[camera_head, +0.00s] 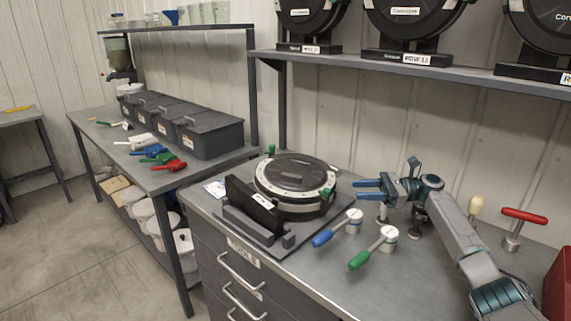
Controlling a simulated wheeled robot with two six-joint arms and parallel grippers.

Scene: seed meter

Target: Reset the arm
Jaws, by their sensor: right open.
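My right arm comes in from the lower right across the workbench. Its gripper (370,189) is open and empty, with blue fingers pointing left. It is just right of the round black and grey seed meter (296,182), apart from it in the picture. The seed meter lies on a dark base plate (335,224), with green clips at its rim and a black upright plate (253,206) in front. My left gripper is not in view.
A red-handled tool (518,225) stands at right. A shelf (420,73) with black discs overhangs the back. A side table (120,160) holds dark bins (208,137) and scoops.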

